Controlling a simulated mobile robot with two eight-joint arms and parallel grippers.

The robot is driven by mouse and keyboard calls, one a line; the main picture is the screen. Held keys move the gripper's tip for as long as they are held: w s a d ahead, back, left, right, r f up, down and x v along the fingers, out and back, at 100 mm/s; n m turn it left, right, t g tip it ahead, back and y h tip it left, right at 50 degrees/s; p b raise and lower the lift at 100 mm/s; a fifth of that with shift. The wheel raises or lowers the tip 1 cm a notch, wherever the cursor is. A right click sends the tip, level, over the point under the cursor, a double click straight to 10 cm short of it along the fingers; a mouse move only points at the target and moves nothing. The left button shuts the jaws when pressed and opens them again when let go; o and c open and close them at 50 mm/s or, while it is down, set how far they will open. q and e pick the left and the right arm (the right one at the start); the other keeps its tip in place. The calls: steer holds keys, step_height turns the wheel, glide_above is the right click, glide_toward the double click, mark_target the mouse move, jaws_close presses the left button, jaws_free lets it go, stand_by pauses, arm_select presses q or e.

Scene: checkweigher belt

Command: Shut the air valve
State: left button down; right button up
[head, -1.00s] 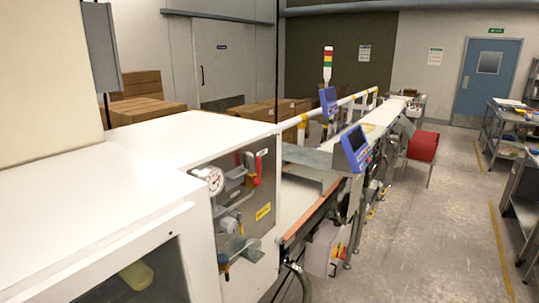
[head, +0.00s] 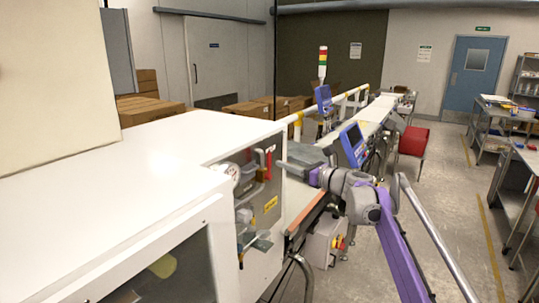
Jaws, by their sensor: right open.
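The air valve's red handle (head: 269,163) stands upright in the recessed service panel on the side of the white machine. A grey valve body and pipe fittings sit just left of and below it. My right gripper (head: 290,168) points left toward the panel, just to the right of the red handle. It looks apart from the handle, and it is open with nothing seen in it. Its fingertips are small and hard to tell from the grey metal behind. My left gripper is not in view.
A round pressure gauge (head: 228,172) sits at the panel's left edge. A yellow label (head: 270,204) is below the handle. A clear bowl (head: 262,241) hangs lower. The blue display (head: 352,143) and conveyor are close behind my right arm. Open floor lies to the right.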

mark_target(269, 165)
steer(key=p+x, duration=0.2)
steer(key=x, duration=0.6)
steer(key=shift+w+a, duration=0.25)
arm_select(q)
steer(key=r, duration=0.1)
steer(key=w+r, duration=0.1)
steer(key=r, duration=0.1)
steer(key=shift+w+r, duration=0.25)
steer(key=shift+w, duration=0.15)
arm_select(e)
jaws_close()
stand_by(0.3)
